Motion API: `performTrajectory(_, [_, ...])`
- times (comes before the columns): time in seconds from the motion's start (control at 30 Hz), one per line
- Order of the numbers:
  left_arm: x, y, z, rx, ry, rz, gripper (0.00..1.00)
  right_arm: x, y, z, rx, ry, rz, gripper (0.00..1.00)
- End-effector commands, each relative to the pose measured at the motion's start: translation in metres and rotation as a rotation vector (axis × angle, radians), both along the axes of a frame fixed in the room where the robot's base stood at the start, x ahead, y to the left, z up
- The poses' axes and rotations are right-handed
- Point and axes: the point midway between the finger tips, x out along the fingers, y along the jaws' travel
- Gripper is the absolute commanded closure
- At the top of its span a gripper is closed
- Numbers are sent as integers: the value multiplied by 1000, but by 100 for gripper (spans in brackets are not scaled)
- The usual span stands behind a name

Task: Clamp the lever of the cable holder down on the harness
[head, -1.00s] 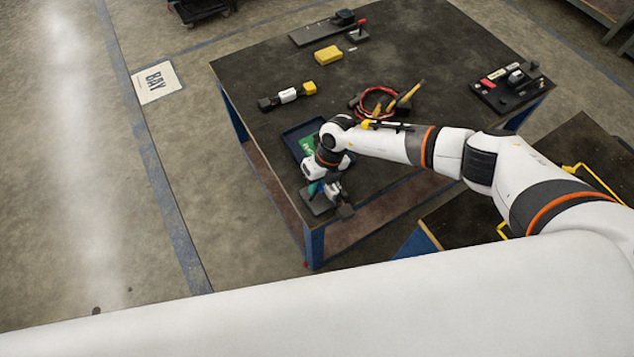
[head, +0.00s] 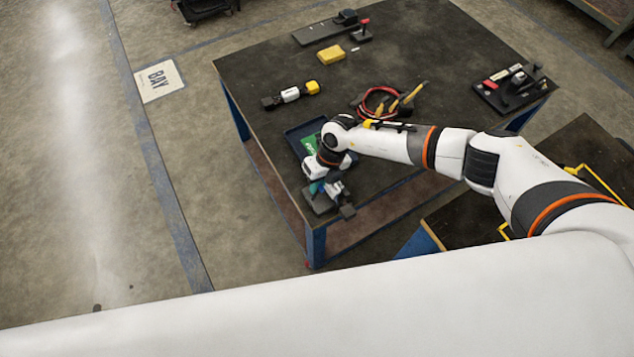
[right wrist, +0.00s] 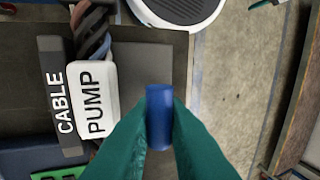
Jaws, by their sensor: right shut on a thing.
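My right gripper (right wrist: 160,122) has its green fingers shut on a blue rounded lever handle (right wrist: 159,103) in the right wrist view. The handle stands over the right part of the dark cable holder (right wrist: 150,66), whose side strip reads CABLE. The harness (right wrist: 92,25), a twisted bundle of dark, blue and reddish wires, runs along the holder with a white PUMP tag (right wrist: 97,98) on it. The lever's pivot is hidden. In the head view the right gripper (head: 324,186) is small at the holder (head: 321,203), near the table's front corner. My left gripper is not in view.
A blue tray (head: 292,135) with a green item (head: 309,143) sits just behind the holder. A red cable coil (head: 366,108), a yellow-ended connector (head: 291,95) and a yellow block (head: 331,54) lie farther back on the dark table. The table's left edge is close to the holder.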

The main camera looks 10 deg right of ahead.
Motion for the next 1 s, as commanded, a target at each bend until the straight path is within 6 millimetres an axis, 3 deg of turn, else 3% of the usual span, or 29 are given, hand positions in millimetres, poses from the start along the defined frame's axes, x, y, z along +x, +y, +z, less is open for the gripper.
performTrajectory(0.03, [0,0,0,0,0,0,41,3,-9,-2,-18,-3,-5,100])
performTrajectory(0.43, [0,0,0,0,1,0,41,2,-9,-2,-19,-3,-5,100])
performTrajectory(0.47, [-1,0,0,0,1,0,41,2,-9,-2,-19,-3,-5,85])
performTrajectory(0.53, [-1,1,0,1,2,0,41,2,-9,-2,-17,-2,-5,75])
performTrajectory(1.0, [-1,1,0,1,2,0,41,1,-3,-1,-6,-1,-2,75])
